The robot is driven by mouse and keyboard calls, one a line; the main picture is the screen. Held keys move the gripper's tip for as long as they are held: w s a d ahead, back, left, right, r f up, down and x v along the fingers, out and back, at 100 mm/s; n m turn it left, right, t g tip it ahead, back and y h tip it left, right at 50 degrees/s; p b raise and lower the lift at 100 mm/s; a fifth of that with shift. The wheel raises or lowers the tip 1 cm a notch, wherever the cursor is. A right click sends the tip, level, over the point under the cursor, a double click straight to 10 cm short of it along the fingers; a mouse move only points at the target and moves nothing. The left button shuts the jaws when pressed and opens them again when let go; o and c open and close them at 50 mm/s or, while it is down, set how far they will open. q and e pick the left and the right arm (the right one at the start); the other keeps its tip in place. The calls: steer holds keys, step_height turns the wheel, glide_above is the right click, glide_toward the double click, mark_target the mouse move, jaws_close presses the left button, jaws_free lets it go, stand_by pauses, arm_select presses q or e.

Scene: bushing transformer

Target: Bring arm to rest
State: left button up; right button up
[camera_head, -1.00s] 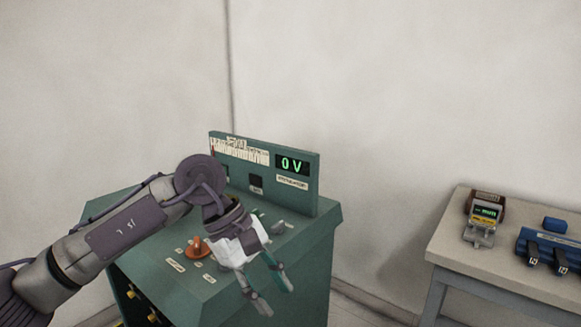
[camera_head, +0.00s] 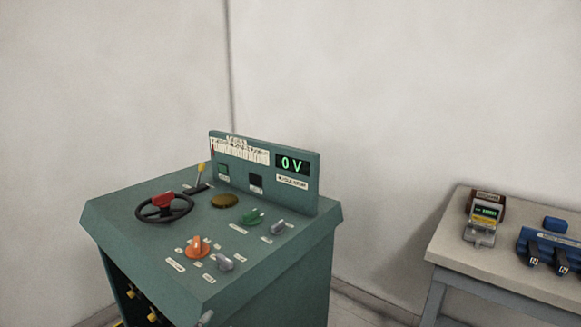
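Neither of my grippers shows in the head view, and no arm crosses the picture. The green control console (camera_head: 130,240) stands at the centre left with its whole sloped top in sight. On it are a black handwheel with a red centre (camera_head: 164,202), an orange knob (camera_head: 198,246), a green knob (camera_head: 252,216), grey knobs (camera_head: 277,227) and a yellow-tipped lever (camera_head: 201,176).
A light table (camera_head: 470,262) stands at the right. On it are a handheld meter with a green screen (camera_head: 485,214) and a blue device with black parts (camera_head: 550,246). Pale walls meet behind the console. Floor shows between console and table.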

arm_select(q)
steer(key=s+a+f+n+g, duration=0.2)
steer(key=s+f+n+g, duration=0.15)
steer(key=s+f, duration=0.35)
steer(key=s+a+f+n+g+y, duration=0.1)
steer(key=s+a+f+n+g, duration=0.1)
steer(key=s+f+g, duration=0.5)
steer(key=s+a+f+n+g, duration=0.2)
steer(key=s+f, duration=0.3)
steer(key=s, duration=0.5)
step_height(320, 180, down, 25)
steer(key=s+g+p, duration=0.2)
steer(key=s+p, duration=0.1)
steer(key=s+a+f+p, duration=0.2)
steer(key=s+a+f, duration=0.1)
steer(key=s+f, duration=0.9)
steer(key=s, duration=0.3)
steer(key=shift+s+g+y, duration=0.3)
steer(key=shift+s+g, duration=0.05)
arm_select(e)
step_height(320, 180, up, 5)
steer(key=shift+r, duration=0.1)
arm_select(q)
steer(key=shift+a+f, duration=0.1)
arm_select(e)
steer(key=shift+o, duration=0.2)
